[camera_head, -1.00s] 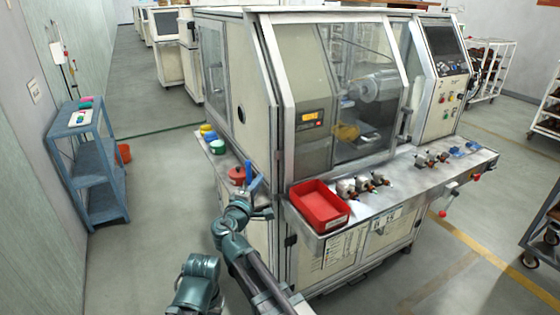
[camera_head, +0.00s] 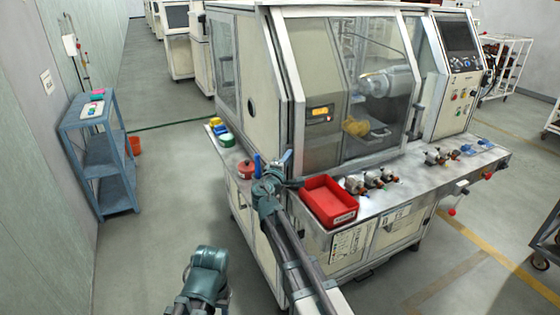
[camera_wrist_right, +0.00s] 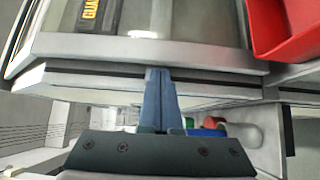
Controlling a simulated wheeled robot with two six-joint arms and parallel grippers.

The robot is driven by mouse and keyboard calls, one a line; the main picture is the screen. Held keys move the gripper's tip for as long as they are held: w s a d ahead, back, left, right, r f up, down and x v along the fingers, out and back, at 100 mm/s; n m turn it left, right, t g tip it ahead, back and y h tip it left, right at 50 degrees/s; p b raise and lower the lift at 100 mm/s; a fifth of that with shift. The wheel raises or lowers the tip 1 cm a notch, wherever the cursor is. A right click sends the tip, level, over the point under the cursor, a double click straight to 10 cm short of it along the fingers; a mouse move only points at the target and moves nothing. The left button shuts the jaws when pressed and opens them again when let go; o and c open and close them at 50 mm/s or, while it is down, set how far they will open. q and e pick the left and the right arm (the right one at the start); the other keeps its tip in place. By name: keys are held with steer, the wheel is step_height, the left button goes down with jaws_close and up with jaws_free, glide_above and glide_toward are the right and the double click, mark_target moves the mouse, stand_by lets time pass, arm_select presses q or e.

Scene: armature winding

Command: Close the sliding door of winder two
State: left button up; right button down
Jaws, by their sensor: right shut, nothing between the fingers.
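The winder (camera_head: 262,75) stands in the middle, with a slanted, framed, glazed front (camera_head: 335,75). Its left panel carries a yellow label (camera_head: 320,112), which also shows in the right wrist view (camera_wrist_right: 88,10). Through the glass I see a chuck-like part and a yellow piece. I cannot tell from the frames how far the sliding door is open. My right gripper (camera_head: 286,156) is at the lower left front corner of the enclosure. In the right wrist view its blue fingers (camera_wrist_right: 158,95) are together and empty, tips at the pale lower frame edge (camera_wrist_right: 150,50). Contact is unclear. My left gripper is out of view.
A red bin (camera_head: 328,202) sits on the front ledge, right beside my right gripper. Several small fittings (camera_head: 380,177) lie farther right. A red pot (camera_head: 246,169) and coloured spools (camera_head: 226,139) stand on the left ledge. A blue shelf (camera_head: 100,165) stands left, with open floor between.

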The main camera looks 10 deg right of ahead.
mark_target(337, 141)
steer(key=shift+d, duration=0.25)
steer(key=shift+w, duration=0.1)
steer(key=w+d, duration=0.1)
steer(key=d, duration=0.6)
steer(key=w+d, duration=0.2)
steer(key=d, duration=0.6)
steer(key=w+d, duration=0.2)
steer(key=d, duration=0.6)
steer(key=shift+s+a, duration=0.15)
steer(key=shift+a, duration=0.4)
steer(key=a, duration=0.3)
steer(key=shift+s+a, duration=0.2)
steer(key=shift+s, duration=0.2)
steer(key=v, duration=0.9)
steer(key=shift+s+a, duration=0.3)
